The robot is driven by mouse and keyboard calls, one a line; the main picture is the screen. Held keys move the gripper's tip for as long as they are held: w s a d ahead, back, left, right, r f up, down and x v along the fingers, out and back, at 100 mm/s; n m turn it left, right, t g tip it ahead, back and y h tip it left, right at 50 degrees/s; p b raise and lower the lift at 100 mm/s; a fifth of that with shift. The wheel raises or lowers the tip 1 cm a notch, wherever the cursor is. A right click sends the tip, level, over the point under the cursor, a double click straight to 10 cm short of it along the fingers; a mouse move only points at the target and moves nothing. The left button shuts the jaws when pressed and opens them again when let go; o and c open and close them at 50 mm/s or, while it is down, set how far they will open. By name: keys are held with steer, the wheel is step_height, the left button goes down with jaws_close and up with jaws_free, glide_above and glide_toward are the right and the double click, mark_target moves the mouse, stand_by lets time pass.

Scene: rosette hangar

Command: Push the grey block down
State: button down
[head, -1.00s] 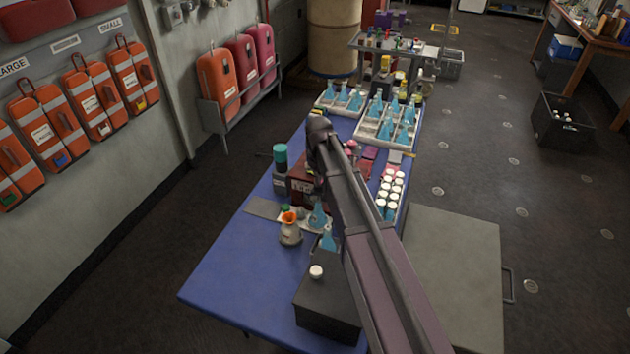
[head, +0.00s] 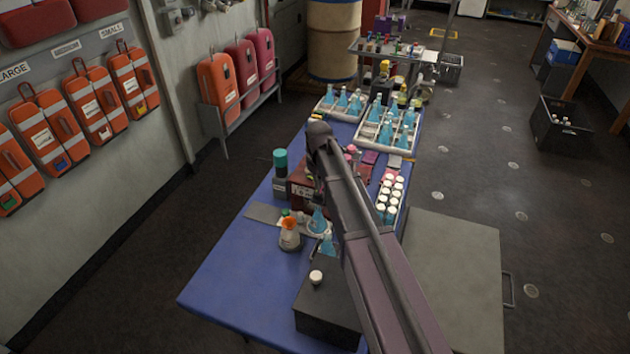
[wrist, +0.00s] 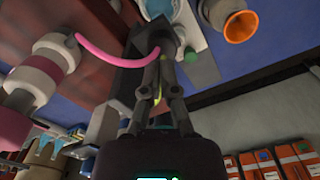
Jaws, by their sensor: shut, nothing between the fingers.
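In the wrist view my gripper (wrist: 161,56) is shut, with nothing clearly held between its fingers. Its tips are in front of a dark grey block-like body (wrist: 127,75), close to it in the picture; I cannot tell whether they touch. I cannot tell for sure that this is the grey block. A pink tube (wrist: 100,57) curves from a pink and white cylinder (wrist: 46,62) towards the fingertips. In the head view my arm covers the gripper and part of a dark red device (head: 301,190) on the blue table (head: 228,262).
An orange-topped flask (head: 290,239) and a teal-capped bottle (head: 280,172) stand left of my arm. A dark box with a white knob (head: 316,277) is at the table front. Flask racks (head: 364,141) and a vial rack (head: 399,213) lie beyond and right. The table's front left is clear.

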steer(key=shift+r+p, duration=2.55)
steer(key=shift+r, duration=0.2)
steer(key=shift+s+d, duration=0.1)
steer(key=shift+s, duration=0.05)
steer(key=s+d+m, duration=0.3)
steer(key=s+d, duration=0.4)
steer(key=s, duration=0.4)
steer(key=s+d+m, duration=0.4)
steer(key=s+d, duration=0.3)
steer(key=s, duration=0.3)
steer(key=shift+s+m, duration=0.3)
steer(key=shift+s, duration=0.1)
steer(key=shift+a, duration=0.1)
